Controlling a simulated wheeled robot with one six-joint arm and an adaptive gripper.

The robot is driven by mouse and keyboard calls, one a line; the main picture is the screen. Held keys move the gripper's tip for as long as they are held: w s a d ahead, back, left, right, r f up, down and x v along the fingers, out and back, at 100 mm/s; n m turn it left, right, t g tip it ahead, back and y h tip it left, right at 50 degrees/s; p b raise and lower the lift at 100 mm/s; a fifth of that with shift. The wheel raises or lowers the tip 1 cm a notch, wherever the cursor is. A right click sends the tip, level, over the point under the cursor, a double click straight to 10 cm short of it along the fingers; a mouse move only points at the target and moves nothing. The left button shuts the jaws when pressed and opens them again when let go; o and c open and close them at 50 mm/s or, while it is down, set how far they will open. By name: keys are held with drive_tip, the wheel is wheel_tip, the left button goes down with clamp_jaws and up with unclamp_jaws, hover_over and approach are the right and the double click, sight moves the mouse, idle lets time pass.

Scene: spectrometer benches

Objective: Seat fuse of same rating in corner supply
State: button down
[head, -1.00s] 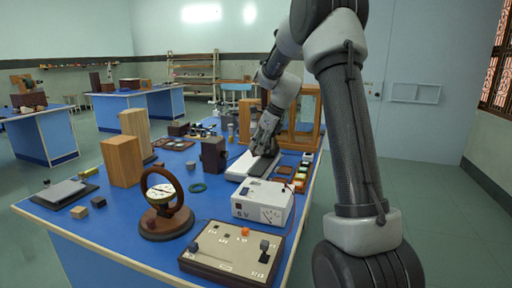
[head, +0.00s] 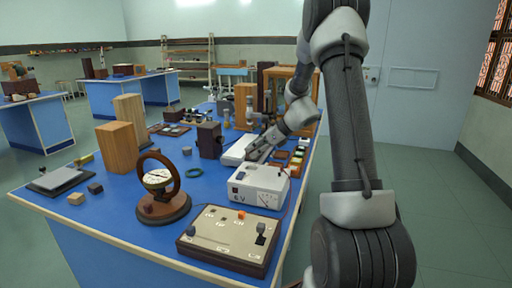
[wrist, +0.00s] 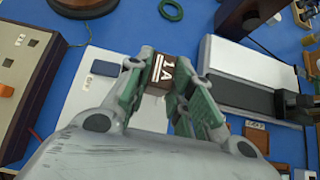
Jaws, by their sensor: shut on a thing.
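My gripper (wrist: 163,72) is shut on a small dark brown block marked "1A" (wrist: 166,72), the fuse, with its label facing the wrist camera. In the wrist view the supply's pale top (wrist: 92,85) lies below and left of the held fuse, partly hidden by my gripper. I cannot make out a fuse socket on it, nor whether the fuse touches anything.
A tan switch panel (head: 215,243) stands in front of the supply. A round wooden-framed instrument (head: 158,180) is to its left, near a green ring (head: 194,173). A white-and-grey unit (wrist: 240,75) is to the right in the wrist view, with small coloured blocks nearby.

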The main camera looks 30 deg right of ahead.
sight(257, 169)
drive_tip(key=shift+f, duration=2.65)
drive_tip(key=shift+s+f, duration=0.1)
drive_tip(key=shift+f, duration=0.1)
drive_tip(key=shift+s+f, duration=0.1)
drive_tip(key=shift+f, duration=0.1)
drive_tip(key=c, duration=1.2)
unclamp_jaws()
drive_tip(key=shift+f, duration=0.15)
drive_tip(key=shift+o, duration=0.2)
drive_tip(key=shift+s+d+r, duration=0.15)
drive_tip(key=shift+d+r, duration=0.1)
drive_tip(key=v, duration=1.1)
drive_tip(key=shift+r, duration=0.4)
